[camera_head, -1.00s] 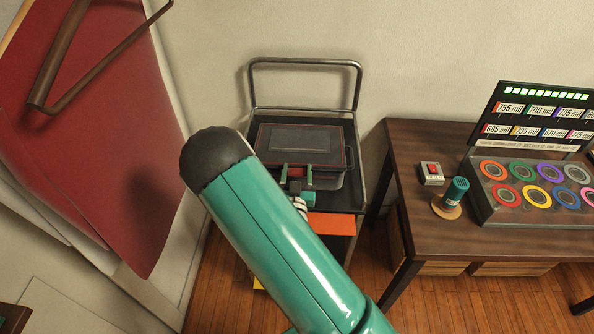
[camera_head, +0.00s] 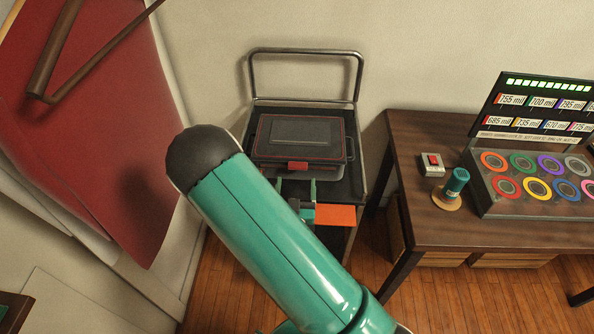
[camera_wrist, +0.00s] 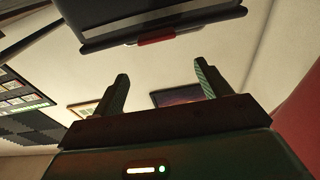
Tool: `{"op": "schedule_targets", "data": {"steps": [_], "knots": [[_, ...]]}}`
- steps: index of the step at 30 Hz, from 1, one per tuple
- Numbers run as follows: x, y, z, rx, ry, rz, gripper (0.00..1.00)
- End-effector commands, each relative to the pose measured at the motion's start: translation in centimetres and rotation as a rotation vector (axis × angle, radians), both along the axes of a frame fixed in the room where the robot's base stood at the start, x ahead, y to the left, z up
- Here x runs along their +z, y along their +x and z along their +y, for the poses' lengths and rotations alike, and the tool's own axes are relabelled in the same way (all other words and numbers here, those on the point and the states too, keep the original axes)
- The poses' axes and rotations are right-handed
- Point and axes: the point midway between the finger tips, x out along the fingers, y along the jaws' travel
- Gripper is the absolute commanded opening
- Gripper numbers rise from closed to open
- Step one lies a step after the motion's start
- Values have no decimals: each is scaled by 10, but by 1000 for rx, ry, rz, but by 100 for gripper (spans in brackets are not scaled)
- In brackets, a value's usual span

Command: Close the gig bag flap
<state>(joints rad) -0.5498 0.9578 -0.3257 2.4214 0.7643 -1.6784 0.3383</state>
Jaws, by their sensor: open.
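The gig bag (camera_head: 266,158) is a dark, flat case with thin red trim on a cart. Its flap (camera_head: 300,133) lies over the top, with a paler rectangular panel in the middle. A red tab (camera_head: 298,165) shows at the front edge. In the wrist view, the bag's dark front edge (camera_wrist: 205,18) and red tab (camera_wrist: 157,40) are at the top. My gripper (camera_head: 297,187) is just in front of the bag. Its two fingers are apart and empty in the wrist view (camera_wrist: 162,76), short of the tab. I cannot tell whether the flap's edge is fully seated.
The cart has a tall rear handle (camera_head: 305,51) and an orange panel (camera_head: 336,215) at its front. A brown desk (camera_head: 420,215) stands to the right with a teal cylinder (camera_head: 456,183) and a red-button box (camera_head: 432,164). A red panel (camera_head: 110,150) leans at left.

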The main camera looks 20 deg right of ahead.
Motion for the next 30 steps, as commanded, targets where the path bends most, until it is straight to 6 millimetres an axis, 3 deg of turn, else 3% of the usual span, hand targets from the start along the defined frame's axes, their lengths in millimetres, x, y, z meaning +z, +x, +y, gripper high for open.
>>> {"op": "schedule_targets", "data": {"steps": [4,10,30], "knots": [[-5,-29,12,2,-1,5,76],[-8,-49,20,0,1,2,76],[-7,-49,21,-7,20,10,76]]}}
